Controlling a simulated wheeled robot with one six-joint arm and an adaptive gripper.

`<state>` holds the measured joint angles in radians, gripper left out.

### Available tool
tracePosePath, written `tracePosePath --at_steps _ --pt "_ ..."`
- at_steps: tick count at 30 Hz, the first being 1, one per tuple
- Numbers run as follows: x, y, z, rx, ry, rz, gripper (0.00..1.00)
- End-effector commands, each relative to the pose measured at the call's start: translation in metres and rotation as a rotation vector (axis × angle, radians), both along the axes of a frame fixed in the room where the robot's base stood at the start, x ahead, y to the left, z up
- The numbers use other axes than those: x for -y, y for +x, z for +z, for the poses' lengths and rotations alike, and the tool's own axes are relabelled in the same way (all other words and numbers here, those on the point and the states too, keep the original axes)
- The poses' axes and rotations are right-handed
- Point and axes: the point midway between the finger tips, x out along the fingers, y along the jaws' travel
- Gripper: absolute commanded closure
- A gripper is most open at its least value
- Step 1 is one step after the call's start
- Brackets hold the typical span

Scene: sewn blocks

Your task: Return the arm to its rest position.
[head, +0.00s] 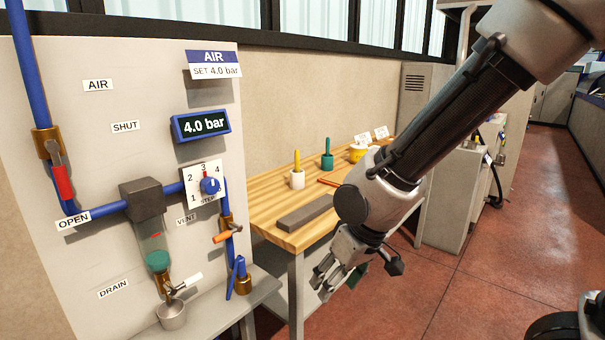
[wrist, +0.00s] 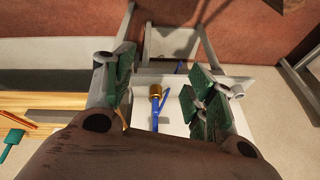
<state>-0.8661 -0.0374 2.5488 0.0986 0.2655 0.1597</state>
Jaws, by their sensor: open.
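My gripper (head: 343,275) hangs in front of the wooden table in the head view, to the right of the air panel (head: 100,180). It is open and empty. In the wrist view its two green-padded fingers (wrist: 165,100) stand apart, with a blue and brass fitting (wrist: 157,100) seen in the gap beyond them. That fitting also shows at the lower right of the panel in the head view (head: 241,278), well left of my gripper and not touched. My arm comes down from the upper right.
The wooden table (head: 270,215) carries a grey bar (head: 305,213), a yellow-handled piece (head: 297,172), a green piece (head: 327,155) and a yellow pot (head: 357,152). The panel display (head: 201,125) reads 4.0 bar. A metal cup (head: 171,314) sits on the panel's ledge. Red floor (head: 480,270) is clear at right.

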Motion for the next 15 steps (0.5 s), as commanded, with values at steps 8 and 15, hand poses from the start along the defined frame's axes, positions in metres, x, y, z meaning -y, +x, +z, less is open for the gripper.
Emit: tracePosePath --at_steps 8,15 --pt "0.205 -0.048 0.093 -0.13 -0.187 -0.225 0.44" --pt "0.282 -0.072 0.144 0.031 -0.11 -0.546 0.44"
